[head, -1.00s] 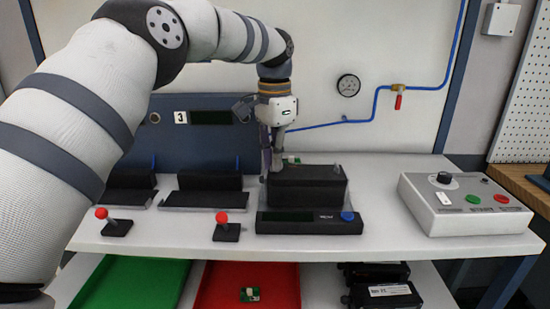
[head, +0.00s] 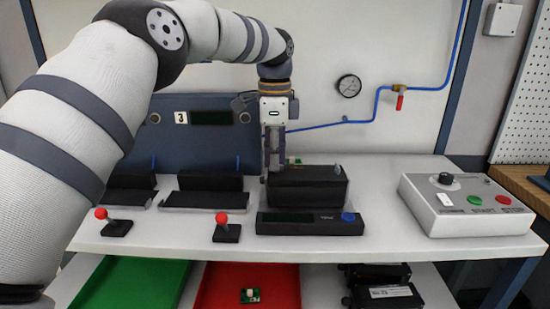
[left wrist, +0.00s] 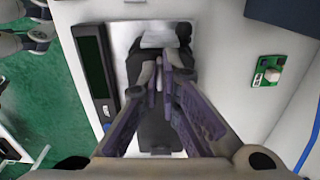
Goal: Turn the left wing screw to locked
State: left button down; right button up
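My left gripper (head: 268,178) points straight down at the left end of the box. In the left wrist view its purple fingers (left wrist: 159,78) converge to a narrow gap around a small grey piece, apparently the left wing screw, mostly hidden by the fingers. My right gripper is in neither view.
A control box (head: 465,204) with buttons stands at the right. Two red-knobbed levers (head: 222,219) (head: 101,214) stand front left. Black holders (head: 207,198) stand left of the box. A small green board (left wrist: 267,76) lies behind it. Red and green trays lie below.

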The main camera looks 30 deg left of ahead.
pick_arm(q)
jog(key=shift+f, duration=0.1)
dwell(0.3)
jog(key=c, duration=1.8)
grip_release()
jog(key=shift+a, duration=0.1)
notch_tip(320, 180, up, 8)
jog(key=shift+f, duration=0.25)
